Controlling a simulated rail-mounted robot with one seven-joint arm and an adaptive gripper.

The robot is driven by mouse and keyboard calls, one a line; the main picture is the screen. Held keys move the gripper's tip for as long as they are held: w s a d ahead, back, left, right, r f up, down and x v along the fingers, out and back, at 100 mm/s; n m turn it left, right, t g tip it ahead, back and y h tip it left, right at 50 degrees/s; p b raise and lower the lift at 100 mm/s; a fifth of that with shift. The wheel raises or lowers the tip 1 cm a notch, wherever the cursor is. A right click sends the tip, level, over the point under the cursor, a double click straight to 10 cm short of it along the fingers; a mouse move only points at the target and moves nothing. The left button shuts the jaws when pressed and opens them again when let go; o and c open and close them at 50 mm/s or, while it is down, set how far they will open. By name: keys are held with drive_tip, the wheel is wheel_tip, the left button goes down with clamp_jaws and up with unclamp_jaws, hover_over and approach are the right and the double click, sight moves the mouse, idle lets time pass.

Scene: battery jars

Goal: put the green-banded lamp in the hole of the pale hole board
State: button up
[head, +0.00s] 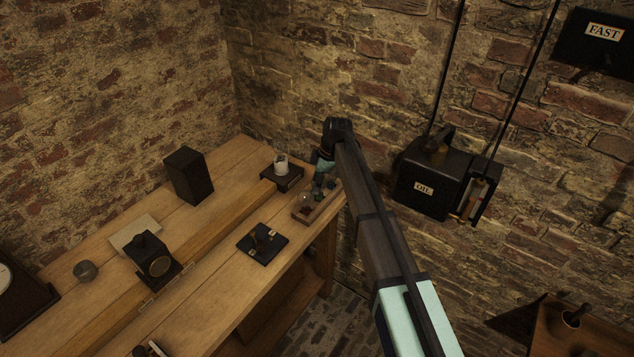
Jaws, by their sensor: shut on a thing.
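My gripper (320,190) is at the far right end of the bench, low over a small wooden tray (325,208). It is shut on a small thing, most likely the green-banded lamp. The lamp is mostly hidden by my fingers, and its band is too small to make out. A small reddish thing (305,210) sits in the tray, left of my fingers. A pale flat board (130,229) lies on the left part of the bench, partly behind a black instrument. It may be the pale hole board; I cannot make out a hole in it.
A white cup-like thing (281,164) on a dark stand (289,181) is just left of my gripper. A black square base (262,243), a black box (188,175), the black instrument (152,260) and a round tin (86,271) stand on the bench. Bare wood lies between them.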

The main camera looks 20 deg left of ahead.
drive_tip(key=o, duration=1.4)
drive_tip(key=shift+c, duration=0.2)
